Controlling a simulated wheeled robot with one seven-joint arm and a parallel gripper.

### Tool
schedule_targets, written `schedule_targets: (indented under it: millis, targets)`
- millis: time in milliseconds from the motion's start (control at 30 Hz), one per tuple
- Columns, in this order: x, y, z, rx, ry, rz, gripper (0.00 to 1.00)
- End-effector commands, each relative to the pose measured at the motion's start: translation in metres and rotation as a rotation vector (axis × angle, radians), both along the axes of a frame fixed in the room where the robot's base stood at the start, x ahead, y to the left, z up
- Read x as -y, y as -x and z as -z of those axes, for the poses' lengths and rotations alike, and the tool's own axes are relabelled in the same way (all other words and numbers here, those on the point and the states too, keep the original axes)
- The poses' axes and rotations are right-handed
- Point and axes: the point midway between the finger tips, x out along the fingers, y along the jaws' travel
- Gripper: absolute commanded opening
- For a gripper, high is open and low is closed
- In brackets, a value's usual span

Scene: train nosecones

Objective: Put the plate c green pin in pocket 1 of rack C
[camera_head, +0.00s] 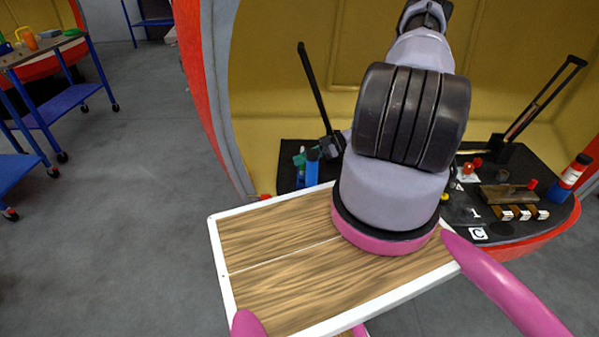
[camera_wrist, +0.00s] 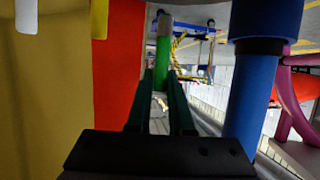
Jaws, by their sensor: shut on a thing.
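The green pin (camera_wrist: 163,60) stands between the two dark fingers of my gripper (camera_wrist: 162,78) in the wrist view, with a pale grey end. My gripper is shut on it. In the head view my gripper (camera_head: 330,146) is left of my large arm joint, above the dark shelf, beside a small green shape that I take for the pin (camera_head: 299,159). The rack marked C seems to be the low brown-grey block (camera_head: 507,194) at the right, by the "C" label (camera_head: 478,234) and "1" label (camera_head: 475,212). Its pockets are too small to make out.
A blue cylinder (camera_head: 312,167) stands close to my gripper; the wrist view shows a blue cylinder (camera_wrist: 258,80) close on the right. Red pieces (camera_head: 470,167), a red-and-blue bottle (camera_head: 572,176) and a slanted black bar (camera_head: 545,98) are on the shelf's right side.

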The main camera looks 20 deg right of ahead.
Motion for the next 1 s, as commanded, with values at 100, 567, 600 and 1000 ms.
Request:
schedule_targets:
  millis: [100,567,600,1000]
  targets:
    - [0.0,0.0,0.008,0.001,-0.001,0.001,0.0]
    - [0.0,0.0,0.047,0.001,0.0,0.001,0.0]
    - [0.0,0.0,0.047,0.001,0.0,0.001,0.0]
    - [0.0,0.0,0.049,0.0,0.0,0.001,0.49]
